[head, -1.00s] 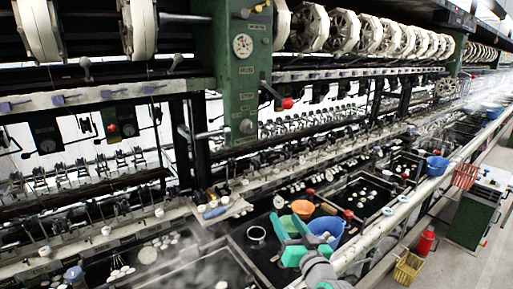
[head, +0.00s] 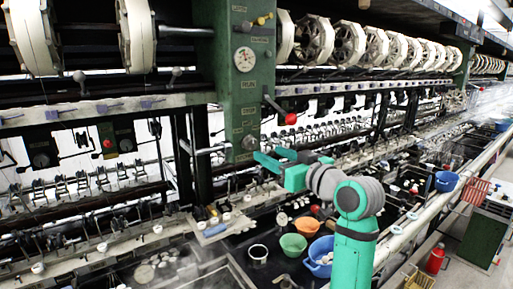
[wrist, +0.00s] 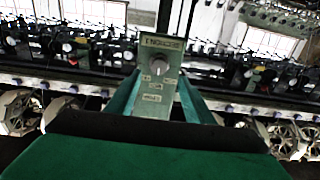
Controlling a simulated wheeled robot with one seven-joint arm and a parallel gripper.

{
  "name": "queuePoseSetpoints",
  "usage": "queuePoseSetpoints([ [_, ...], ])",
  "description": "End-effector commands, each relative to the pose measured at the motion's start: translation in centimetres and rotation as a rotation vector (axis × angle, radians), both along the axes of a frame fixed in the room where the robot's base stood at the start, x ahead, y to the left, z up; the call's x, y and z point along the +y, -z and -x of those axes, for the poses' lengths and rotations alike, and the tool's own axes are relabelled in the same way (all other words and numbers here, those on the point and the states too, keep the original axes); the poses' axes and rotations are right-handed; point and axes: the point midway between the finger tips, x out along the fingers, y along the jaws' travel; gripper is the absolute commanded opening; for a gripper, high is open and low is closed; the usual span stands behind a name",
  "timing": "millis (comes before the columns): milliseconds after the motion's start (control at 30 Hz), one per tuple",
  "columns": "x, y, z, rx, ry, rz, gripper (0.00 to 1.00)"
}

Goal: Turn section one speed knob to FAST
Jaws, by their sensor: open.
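The speed knob (head: 249,142) is a small round grey knob low on the front of the green machine post (head: 243,100). In the wrist view the knob (wrist: 158,71) sits on a pale green panel with small label plates around it. The lettering looks inverted and is too small to read surely, so the knob's setting is unclear. My gripper (head: 264,156) is raised at the post, close to the knob and slightly below it in the head view. Its teal fingers (wrist: 158,80) are open, one on each side of the knob in the picture. Contact with the knob cannot be told.
A round dial (head: 244,59) is higher on the post. A lever with a red ball (head: 291,118) sticks out to the right of it. Below are basins with a green bowl (head: 293,245), an orange bowl (head: 307,226) and a blue basin (head: 320,257). A white rail (head: 408,232) runs along the front.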

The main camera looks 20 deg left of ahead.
Motion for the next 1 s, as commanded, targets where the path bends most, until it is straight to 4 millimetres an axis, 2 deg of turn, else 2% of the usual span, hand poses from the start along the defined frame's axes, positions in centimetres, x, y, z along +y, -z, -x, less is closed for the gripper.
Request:
queuePoseSetpoints([
  [133, 2.3, 0.0, -1.7, 0.001, -0.002, -0.001, 0.47],
  [433, 5.5, 0.0, -4.4, 0.002, 0.001, -0.001, 0.47],
  [600, 6.3, 0.0, -5.0, 0.001, 0.0, -0.001, 0.47],
  [867, 6.4, 0.0, -5.1, 0.0, 0.001, -0.001, 0.47],
  [900, 6.4, 0.0, -5.0, 0.0, 0.001, -0.001, 0.45],
  [1000, 6.4, 0.0, -5.0, 0.0, 0.001, -0.001, 0.21],
])
